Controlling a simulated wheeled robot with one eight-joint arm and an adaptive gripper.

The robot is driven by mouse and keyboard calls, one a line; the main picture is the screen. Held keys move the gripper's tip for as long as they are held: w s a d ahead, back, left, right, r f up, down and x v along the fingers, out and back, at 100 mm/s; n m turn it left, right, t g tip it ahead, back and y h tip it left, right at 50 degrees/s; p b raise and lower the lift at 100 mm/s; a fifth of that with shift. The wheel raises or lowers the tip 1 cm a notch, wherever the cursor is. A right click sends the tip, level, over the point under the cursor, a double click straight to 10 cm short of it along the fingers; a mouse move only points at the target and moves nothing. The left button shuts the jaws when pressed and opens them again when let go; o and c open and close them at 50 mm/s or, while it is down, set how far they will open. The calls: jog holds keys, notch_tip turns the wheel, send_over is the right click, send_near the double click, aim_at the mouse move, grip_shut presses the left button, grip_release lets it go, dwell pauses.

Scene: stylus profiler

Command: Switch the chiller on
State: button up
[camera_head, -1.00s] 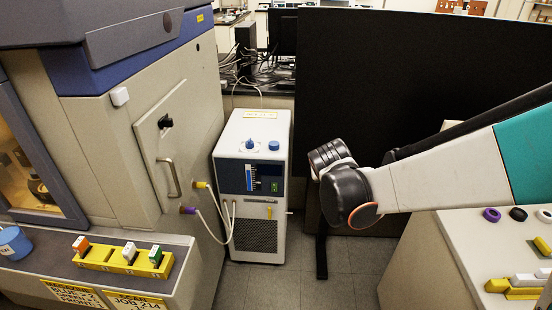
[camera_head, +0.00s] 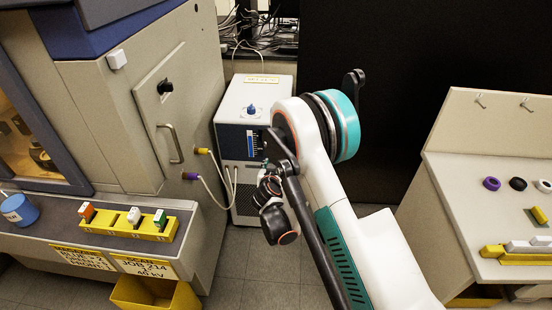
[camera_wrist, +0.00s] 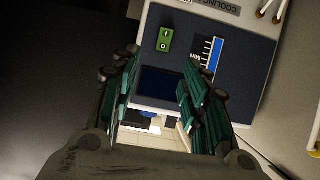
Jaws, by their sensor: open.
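The chiller (camera_head: 229,113) is a white box with a dark blue front panel, standing on the floor behind my arm in the head view. In the wrist view its panel (camera_wrist: 245,70) appears upside down. A green rocker switch (camera_wrist: 166,40) marked I and O sits on it, beside a blue-and-white level gauge (camera_wrist: 212,53) and a dark display (camera_wrist: 160,85). My gripper (camera_wrist: 158,75) is open and empty, its fingers pointing toward the panel. The switch shows beyond the fingertips; contact cannot be made out. In the head view my arm hides the switch and much of the panel's right side.
A large beige machine (camera_head: 140,110) with a door handle stands left of the chiller, with hoses running between them. A black partition (camera_head: 400,80) is behind. A bench (camera_head: 440,190) with rings and blocks stands right. A yellow bin (camera_head: 150,292) sits at the lower left.

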jog(key=f+b+x, duration=0.1)
jog(key=b+x, duration=0.1)
jog(key=x, duration=1.2)
jog(key=shift+a, duration=0.4)
jog(key=shift+s, duration=0.15)
grip_shut()
